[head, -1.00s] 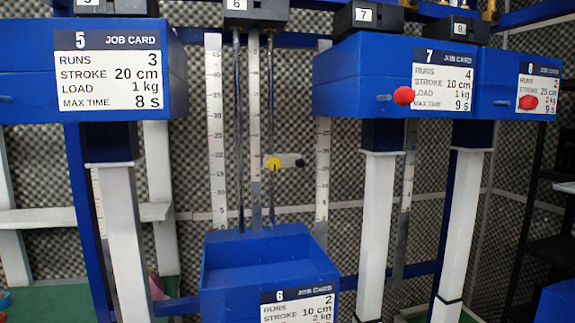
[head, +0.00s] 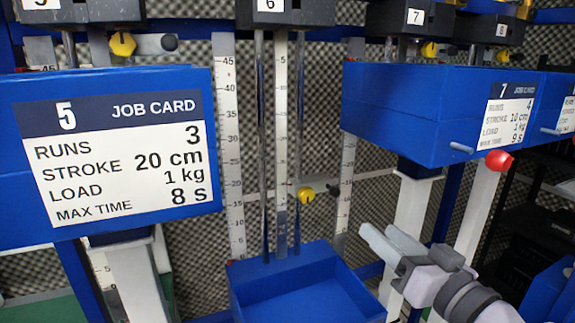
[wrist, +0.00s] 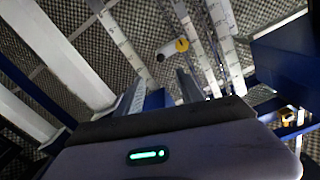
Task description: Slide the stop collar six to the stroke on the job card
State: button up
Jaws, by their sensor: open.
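Stop collar six, with a yellow knob (head: 306,195) and a dark-tipped grey arm, sits low on the rods of station six, beside the central scale (head: 281,130). Its exact reading is too small to tell. In the wrist view the yellow knob (wrist: 182,45) shows at upper middle. My gripper (head: 384,240) is open and empty, right of and below the collar, apart from it, with fingers pointing up-left. Station six's blue tray (head: 238,295) is below the collar. Job card six is out of view now; earlier it showed runs 2, stroke 10 cm, load 2 kg.
The blue box with job card five (head: 120,160) juts out at left. The box of station seven (head: 400,110) juts out at right, above my gripper, with a red knob (head: 499,160) at its corner. A clear gap lies between these boxes.

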aim_at(337, 195)
jog(key=p+x, duration=0.2)
jog(key=x, duration=1.4)
jog(key=shift+w+a, duration=0.3)
jog(key=shift+w, duration=0.05)
grip_shut()
dwell(0.4)
